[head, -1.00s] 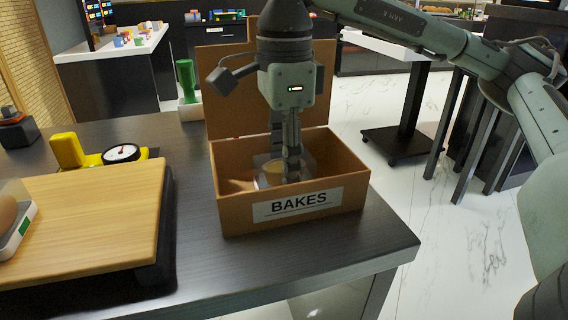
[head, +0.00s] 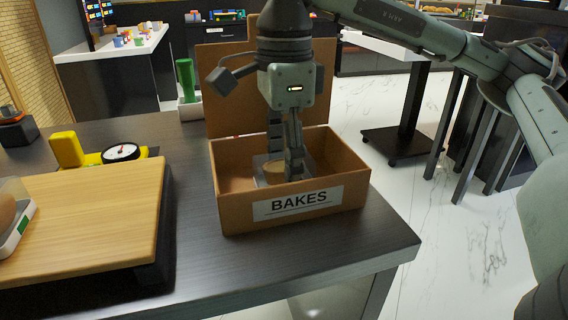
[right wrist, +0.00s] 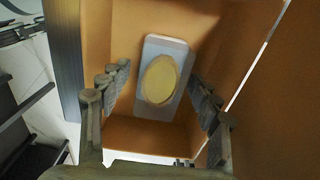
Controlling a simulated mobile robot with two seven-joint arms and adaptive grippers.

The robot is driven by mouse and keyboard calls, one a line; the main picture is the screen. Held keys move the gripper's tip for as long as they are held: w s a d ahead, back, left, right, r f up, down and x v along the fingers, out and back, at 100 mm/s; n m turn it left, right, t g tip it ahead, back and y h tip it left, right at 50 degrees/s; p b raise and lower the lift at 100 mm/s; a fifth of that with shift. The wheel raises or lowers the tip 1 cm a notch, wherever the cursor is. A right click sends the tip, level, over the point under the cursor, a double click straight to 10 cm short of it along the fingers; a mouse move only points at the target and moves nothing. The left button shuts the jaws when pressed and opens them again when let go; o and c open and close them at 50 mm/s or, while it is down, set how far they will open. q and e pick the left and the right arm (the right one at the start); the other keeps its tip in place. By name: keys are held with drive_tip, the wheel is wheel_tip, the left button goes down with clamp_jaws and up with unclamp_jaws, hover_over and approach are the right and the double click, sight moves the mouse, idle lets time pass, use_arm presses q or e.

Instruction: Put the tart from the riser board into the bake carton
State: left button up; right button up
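The bake carton (head: 236,214) stands open on the dark table, its lid raised at the back and a BAKES label on its front. The round yellow tart (right wrist: 160,80) lies in a pale, clear-looking tray (right wrist: 178,48) inside the carton, apparently on its floor. In the head view the tart (head: 273,171) is partly hidden by my right gripper's fingers. My right gripper (right wrist: 160,72) is open, reaching down into the carton, with its fingers apart on either side of the tray and clear of it. My left gripper is not in view.
The wooden riser board (head: 95,205) is left of the carton, with a white item with a green label (head: 18,232) at its left edge. A yellow scale with a dial (head: 121,152) and a green upright object (head: 186,80) stand behind. The table's right front corner is clear.

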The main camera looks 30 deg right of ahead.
sight(283, 158)
drive_tip(key=shift+r, duration=0.55)
wheel_tip(283, 158, up, 6)
drive_tip(key=shift+p, duration=0.55)
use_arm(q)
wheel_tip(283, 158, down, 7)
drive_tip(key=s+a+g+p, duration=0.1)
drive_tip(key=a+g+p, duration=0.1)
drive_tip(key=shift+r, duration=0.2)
use_arm(e)
wheel_tip(283, 158, up, 5)
drive_tip(key=shift+r, duration=0.1)
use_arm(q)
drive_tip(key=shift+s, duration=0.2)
